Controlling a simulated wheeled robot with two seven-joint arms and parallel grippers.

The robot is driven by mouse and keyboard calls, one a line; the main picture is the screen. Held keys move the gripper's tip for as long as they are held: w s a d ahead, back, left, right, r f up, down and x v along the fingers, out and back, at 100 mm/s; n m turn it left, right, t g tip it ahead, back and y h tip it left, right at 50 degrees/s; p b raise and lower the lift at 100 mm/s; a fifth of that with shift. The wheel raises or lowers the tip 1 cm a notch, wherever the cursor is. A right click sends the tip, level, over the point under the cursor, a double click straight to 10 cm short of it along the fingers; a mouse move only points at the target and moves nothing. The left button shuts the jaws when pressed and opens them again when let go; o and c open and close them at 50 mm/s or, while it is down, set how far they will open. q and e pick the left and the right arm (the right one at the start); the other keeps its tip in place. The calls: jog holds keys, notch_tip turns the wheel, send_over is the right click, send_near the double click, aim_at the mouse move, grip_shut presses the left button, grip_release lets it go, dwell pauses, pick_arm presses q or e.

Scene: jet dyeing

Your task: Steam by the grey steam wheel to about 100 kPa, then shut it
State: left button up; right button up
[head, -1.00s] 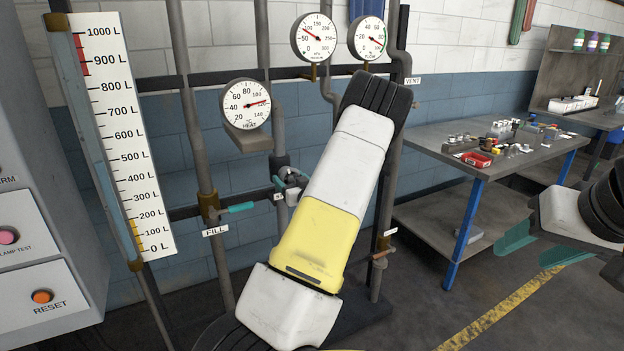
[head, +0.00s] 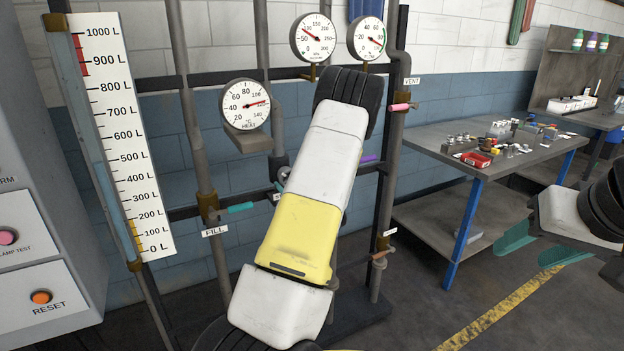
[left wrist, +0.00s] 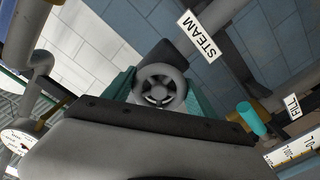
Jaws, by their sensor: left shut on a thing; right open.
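The grey steam wheel (left wrist: 160,96) is in the left wrist view, between the teal fingers of my left gripper (left wrist: 158,84), which is shut on it. The STEAM label (left wrist: 200,35) is beside it. In the head view my own left arm hides most of the wheel and the gripper. The kPa gauge (head: 313,38) is at top centre; its needle points up-left, between 50 and 100. My right gripper (head: 537,250) is open and empty at the right, away from the pipes.
The HEAT gauge (head: 246,104) and a second round gauge (head: 367,38) hang on the pipes. A teal FILL handle (head: 241,208) and a pink handle (head: 399,107) below VENT are nearby. A level scale (head: 120,130) stands left. A workbench (head: 480,165) stands right.

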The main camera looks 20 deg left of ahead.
dwell(0.3)
pick_arm(q)
jog(key=o, duration=1.4)
jog(key=shift+c, duration=0.2)
jog(key=shift+s+d, duration=0.1)
jog(key=v, duration=0.7)
jog(key=shift+s+d, duration=0.2)
